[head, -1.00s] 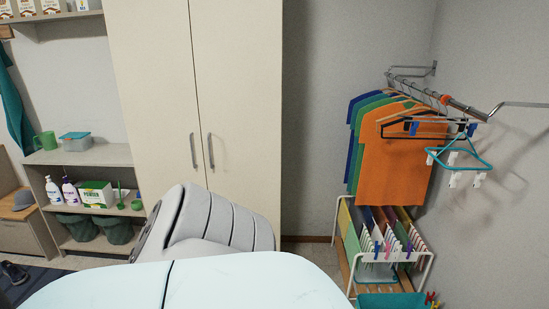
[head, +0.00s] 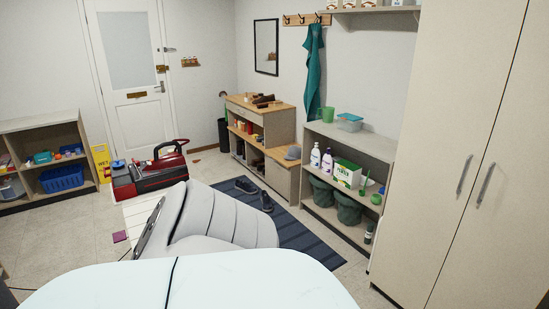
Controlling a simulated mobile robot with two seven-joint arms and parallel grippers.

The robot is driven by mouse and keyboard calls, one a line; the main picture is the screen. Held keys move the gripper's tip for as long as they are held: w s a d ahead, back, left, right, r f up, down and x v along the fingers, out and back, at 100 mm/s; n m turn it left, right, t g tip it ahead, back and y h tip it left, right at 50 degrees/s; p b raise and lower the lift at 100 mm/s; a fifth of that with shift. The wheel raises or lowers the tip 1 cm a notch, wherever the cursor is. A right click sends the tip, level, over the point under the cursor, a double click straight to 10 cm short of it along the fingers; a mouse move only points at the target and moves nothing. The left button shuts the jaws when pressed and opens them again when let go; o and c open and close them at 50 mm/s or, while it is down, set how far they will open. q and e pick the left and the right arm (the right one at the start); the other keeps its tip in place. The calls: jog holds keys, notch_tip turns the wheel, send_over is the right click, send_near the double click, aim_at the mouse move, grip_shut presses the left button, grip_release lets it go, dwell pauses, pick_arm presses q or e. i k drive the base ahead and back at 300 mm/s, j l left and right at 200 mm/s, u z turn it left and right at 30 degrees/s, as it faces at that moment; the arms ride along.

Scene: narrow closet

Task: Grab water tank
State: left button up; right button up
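A red and black machine (head: 152,176) with a dark arched handle stands on the floor in front of the white door, left of centre. It looks like a floor cleaner. I cannot tell which part of it is the water tank. It is well away from me, and its near right part is close behind my grey arm link in the picture. Neither of my grippers is in view.
A yellow wet-floor sign (head: 102,163) stands left of the machine. A low shelf with a blue basket (head: 62,179) is at the left. Shoes lie on a dark striped mat (head: 295,240). A tall cabinet (head: 450,150) stands at the right. Bare floor shows at the left.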

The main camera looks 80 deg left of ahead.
aim_at(121, 176)
jog(key=u, duration=3.75)
jog(key=i+j+u, duration=0.2)
jog(key=u, duration=1)
jog(key=i+z, duration=0.3)
jog(key=i, duration=0.45)
jog(key=i+j+z, duration=0.3)
jog(key=i, duration=0.4)
jog(key=i+l+z, duration=0.1)
jog(key=i+z, duration=0.15)
jog(key=i, duration=0.5)
jog(key=i+z, duration=0.3)
jog(key=i, duration=2.15)
jog(key=i+z, duration=0.1)
jog(key=i, duration=0.7)
jog(key=i+j+z, duration=0.1)
jog(key=i, duration=0.7)
